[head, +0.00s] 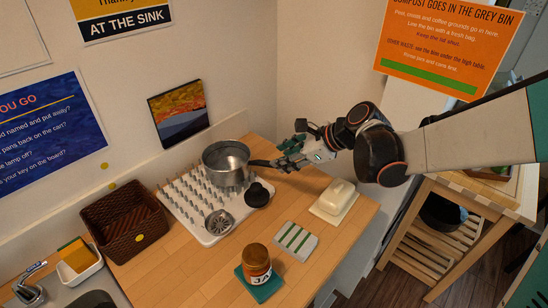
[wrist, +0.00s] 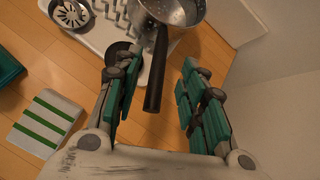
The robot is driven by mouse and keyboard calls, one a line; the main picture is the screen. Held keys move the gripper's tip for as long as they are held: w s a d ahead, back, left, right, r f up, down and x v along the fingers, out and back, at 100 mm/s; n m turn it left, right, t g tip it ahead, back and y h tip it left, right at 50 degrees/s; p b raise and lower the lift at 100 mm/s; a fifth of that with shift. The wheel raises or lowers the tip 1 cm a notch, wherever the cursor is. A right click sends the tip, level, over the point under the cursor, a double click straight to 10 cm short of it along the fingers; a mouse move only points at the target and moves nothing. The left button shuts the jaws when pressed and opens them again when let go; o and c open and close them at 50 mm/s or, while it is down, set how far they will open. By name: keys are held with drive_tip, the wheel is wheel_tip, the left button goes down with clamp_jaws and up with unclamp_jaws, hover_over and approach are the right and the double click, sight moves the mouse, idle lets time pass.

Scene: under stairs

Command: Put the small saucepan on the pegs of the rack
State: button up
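The small saucepan (head: 226,172) is grey metal and upright at the back right of the white peg rack (head: 205,236). It appears to rest on the pegs, but its underside is hidden. Its dark handle points right toward my gripper (head: 288,155). In the wrist view the saucepan (wrist: 172,12) is at the top, and its handle reaches down between the two fingers of my gripper (wrist: 160,88). The fingers are wide apart, with a gap on both sides of the handle. The rack (wrist: 92,38) also shows there, with its pegs left of the saucepan.
A round metal strainer (head: 219,222) and a black knobbed item (head: 258,194) are on the rack's front side. A brown basket (head: 125,222) stands left. A jar (head: 256,258), a striped cloth (head: 296,241) and a white butter dish (head: 335,200) stand in front. Walls close the back.

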drive_tip(key=s+d+r+n+t+h, duration=0.1)
drive_tip(key=s+d+r+n+h, duration=0.2)
drive_tip(key=s+d+n, duration=0.5)
drive_tip(key=s+d+r+n+t+h, duration=0.1)
drive_tip(key=s+d+r+n+h, duration=0.2)
drive_tip(key=s+d+n, duration=0.6)
drive_tip(key=s+n+h, duration=0.2)
drive_tip(key=s+n, duration=0.1)
drive_tip(key=s, duration=0.2)
drive_tip(key=shift+s+t+p, duration=0.15)
drive_tip(key=shift+t+p, duration=0.15)
drive_tip(key=shift+p, duration=0.05)
drive_tip(key=shift+d, duration=0.1)
wheel_tip(320, 180, down, 2)
drive_tip(key=shift+b, duration=1.05)
